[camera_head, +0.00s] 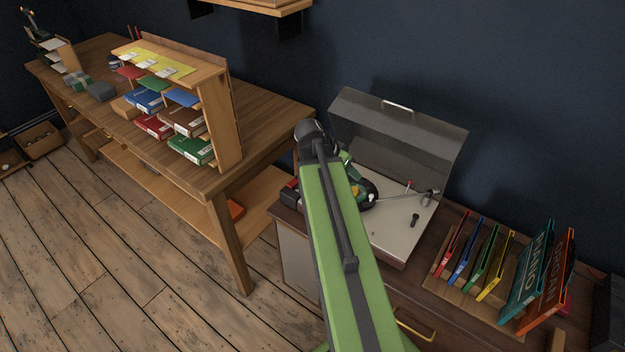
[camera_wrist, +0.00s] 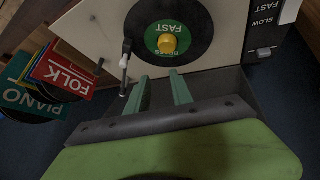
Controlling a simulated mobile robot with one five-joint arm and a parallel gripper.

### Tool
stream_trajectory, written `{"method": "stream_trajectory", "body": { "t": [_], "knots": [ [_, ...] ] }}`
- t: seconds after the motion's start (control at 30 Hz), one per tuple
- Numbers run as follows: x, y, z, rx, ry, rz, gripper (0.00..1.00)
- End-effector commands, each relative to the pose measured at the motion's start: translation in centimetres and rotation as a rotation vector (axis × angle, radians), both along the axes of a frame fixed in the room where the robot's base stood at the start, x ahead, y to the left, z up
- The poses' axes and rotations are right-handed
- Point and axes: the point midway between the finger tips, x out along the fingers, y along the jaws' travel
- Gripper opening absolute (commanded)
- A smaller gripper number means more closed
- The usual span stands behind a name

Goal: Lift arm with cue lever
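The record player (camera_head: 385,232) stands on a wooden cabinet with its grey lid (camera_head: 400,130) raised. A black record with a green label (camera_wrist: 161,38) and yellow centre knob (camera_wrist: 167,43) lies on it. The tonearm (camera_head: 410,195) crosses the deck right of the record; it also shows in the wrist view (camera_wrist: 125,62). A small red-tipped upright piece (camera_head: 408,186) stands by the tonearm, and a short black knob (camera_head: 414,220) stands in front; I cannot tell which is the cue lever. My gripper (camera_wrist: 161,84) is open and empty, its green fingertips near the record's edge beside the tonearm.
Sleeved records, including a teal PIANO one (camera_head: 527,277), stand in a rack right of the player. A wooden desk (camera_head: 255,125) with a shelf of coloured boxes is at left. The lid rises behind.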

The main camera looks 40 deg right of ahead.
Motion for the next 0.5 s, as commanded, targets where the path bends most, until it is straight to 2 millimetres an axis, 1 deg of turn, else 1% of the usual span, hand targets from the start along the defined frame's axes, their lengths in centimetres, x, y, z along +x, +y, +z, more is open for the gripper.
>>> {"method": "stream_trajectory", "body": {
  "t": [0.03, 0.3, 0.4, 0.5],
  "knots": [
    [0.5, 1.1, 0.0, 0.019, 0.010, 0.034, 0.27],
    [2.9, 6.7, -0.6, 0.130, 0.072, 0.233, 0.27],
    [3.6, 8.6, -0.8, 0.165, 0.090, 0.298, 0.27],
    [4.0, 10.0, -1.0, 0.191, 0.105, 0.349, 0.27]
  ]
}}
